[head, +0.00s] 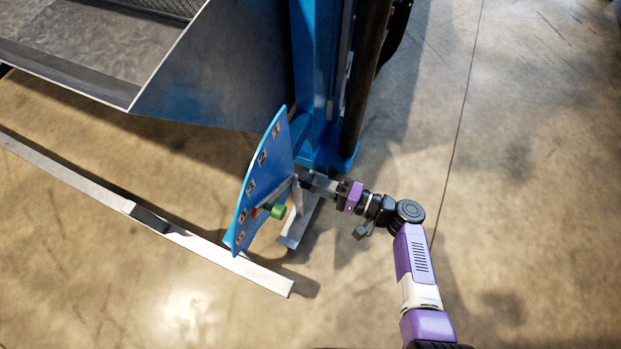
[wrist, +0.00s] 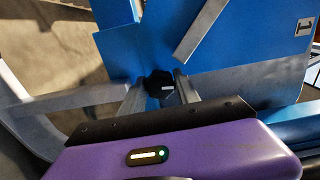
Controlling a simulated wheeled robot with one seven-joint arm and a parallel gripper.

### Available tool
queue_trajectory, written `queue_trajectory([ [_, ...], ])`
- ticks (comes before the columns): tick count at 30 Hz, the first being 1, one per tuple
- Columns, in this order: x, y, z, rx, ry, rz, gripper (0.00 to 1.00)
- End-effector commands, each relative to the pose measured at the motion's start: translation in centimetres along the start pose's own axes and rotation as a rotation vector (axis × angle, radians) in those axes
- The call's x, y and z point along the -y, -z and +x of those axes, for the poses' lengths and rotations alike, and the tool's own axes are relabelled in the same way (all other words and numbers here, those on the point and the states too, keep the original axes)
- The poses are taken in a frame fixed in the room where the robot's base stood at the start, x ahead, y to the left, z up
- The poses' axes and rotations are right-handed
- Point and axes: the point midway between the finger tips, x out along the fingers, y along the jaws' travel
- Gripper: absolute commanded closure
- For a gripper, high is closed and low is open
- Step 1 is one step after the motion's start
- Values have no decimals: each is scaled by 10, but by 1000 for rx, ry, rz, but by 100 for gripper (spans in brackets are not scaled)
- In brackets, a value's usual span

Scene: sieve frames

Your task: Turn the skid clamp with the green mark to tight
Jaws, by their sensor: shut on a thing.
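A black lobed knob (wrist: 160,84) with a small pale mark sits between my two fingers in the wrist view. I take it for the clamp; no green mark shows on it. My gripper (head: 308,181) reaches in from the right behind the blue plate and is shut on this knob. In the head view, the knob is hidden or too small to make out. A green knob (head: 278,211) stands out from the curved blue plate (head: 269,165), apart from my fingers.
The blue plate carries several number labels, one reading 1 (wrist: 303,27) in the wrist view. A blue column (head: 317,75) rises behind it. A grey tray (head: 215,70) hangs at upper left. A long metal rail (head: 215,254) lies low left. The floor at right is clear.

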Motion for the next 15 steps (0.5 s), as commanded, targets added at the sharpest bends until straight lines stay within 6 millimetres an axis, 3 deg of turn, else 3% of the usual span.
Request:
queue_trajectory([
  [15, 2, 0, -1, -2, -1, 493, 100],
])
